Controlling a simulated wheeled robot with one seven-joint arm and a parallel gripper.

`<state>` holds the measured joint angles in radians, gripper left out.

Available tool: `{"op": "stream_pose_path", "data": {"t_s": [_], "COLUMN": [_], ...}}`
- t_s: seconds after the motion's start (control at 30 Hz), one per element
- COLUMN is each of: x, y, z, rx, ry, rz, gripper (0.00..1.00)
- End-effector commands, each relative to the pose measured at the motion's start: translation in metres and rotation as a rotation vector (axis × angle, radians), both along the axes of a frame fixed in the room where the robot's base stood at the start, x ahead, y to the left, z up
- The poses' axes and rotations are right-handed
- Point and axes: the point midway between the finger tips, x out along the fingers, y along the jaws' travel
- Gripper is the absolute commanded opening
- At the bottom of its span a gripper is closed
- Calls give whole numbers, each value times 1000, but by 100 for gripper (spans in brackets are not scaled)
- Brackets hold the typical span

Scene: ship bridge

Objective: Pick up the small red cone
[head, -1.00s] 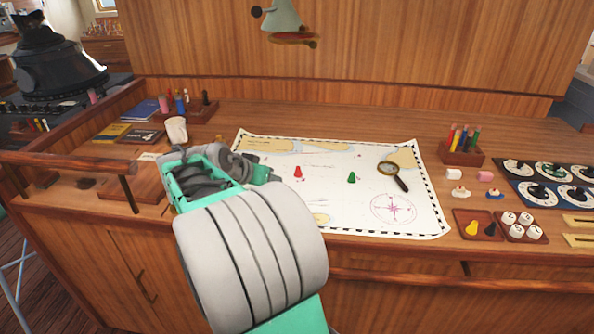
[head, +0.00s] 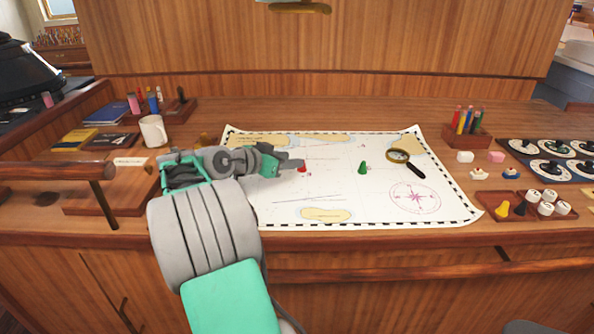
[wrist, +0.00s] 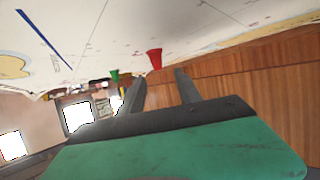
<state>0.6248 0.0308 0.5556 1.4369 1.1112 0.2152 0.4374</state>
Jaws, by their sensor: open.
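The small red cone (head: 302,170) stands on the map (head: 350,205), left of the green cone (head: 363,168). My gripper (head: 297,163) is open and reaches in low from the left, its fingertips at the red cone and partly hiding it in the head view. In the wrist view, which looks upside down, the red cone (wrist: 154,58) shows just beyond the gap between the two open fingers (wrist: 160,77). Whether the fingers touch it I cannot tell. The green cone (wrist: 115,75) shows farther off beside the left finger.
A magnifying glass (head: 405,162) lies on the map at the right. A white mug (head: 153,131) and books (head: 80,139) stand at the left. A pencil holder (head: 467,134) and small trays with a yellow piece (head: 502,209) are at the right. The map's front half is clear.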

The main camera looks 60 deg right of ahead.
Motion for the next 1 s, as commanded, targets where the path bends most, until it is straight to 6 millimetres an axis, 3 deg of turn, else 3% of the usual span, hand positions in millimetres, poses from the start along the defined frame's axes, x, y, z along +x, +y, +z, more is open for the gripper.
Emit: {"op": "stream_pose_path", "data": {"t_s": [0.3, 0.6, 1.0], "x": [-16, -16, -16], "y": [-45, -51, -51], "z": [-21, -25, -25], "rx": [1, 1, 1], "ry": [0, -1, -1], "rz": [-2, 3, 3], "gripper": [41, 40, 7]}}
